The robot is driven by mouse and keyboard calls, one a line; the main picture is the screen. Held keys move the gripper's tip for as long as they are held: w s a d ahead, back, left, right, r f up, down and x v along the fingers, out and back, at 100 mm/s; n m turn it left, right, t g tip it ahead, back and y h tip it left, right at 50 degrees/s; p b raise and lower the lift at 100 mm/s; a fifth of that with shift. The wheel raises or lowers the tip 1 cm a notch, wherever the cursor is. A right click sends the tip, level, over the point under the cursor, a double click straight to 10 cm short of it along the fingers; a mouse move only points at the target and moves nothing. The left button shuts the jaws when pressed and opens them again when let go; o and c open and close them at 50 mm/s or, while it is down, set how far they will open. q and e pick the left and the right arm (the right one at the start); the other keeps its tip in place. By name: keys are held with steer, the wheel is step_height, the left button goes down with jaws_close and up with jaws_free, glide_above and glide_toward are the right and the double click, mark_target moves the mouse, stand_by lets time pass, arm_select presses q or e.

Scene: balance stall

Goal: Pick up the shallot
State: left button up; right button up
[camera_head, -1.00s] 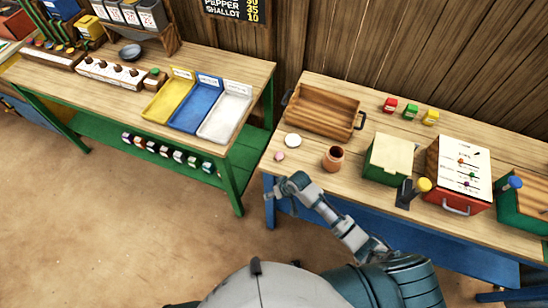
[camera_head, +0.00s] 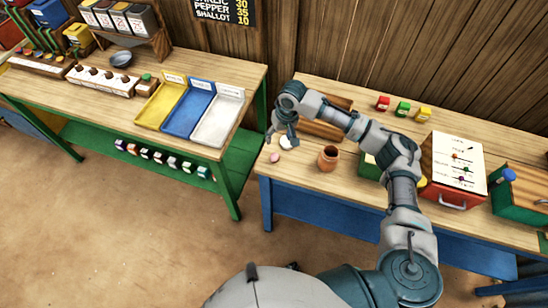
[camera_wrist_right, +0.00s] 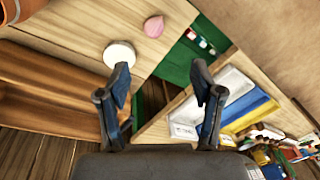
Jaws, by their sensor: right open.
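The shallot (camera_head: 275,157) is a small pink bulb lying near the left end of the right-hand table. In the right wrist view the shallot (camera_wrist_right: 153,26) lies beyond the fingertips, near the table edge. My right gripper (camera_head: 282,138) is open and empty above the table, pointing down, a little behind the shallot in the head view. Its two fingers also show in the wrist view (camera_wrist_right: 160,74), spread apart with nothing between them. The gripper is apart from the shallot. My left gripper is not in view.
A white disc (camera_head: 286,143) lies right beside the shallot, partly behind my gripper. A brown pot (camera_head: 328,158) stands to the right. A wooden tray (camera_head: 318,130) is partly hidden by my arm. A gap separates this table from the left one with coloured trays (camera_head: 218,118).

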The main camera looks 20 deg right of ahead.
glide_above(277, 156)
step_height(277, 156, down, 8)
steer(key=shift+a+f, duration=0.1)
steer(key=shift+f, duration=0.8)
steer(key=shift+a+f, duration=0.15)
steer(key=shift+f, duration=1)
steer(key=shift+a+f, duration=0.1)
steer(key=shift+f, duration=1)
steer(key=shift+c, duration=0.2)
steer(key=shift+d, duration=0.25)
steer(key=c, duration=0.9)
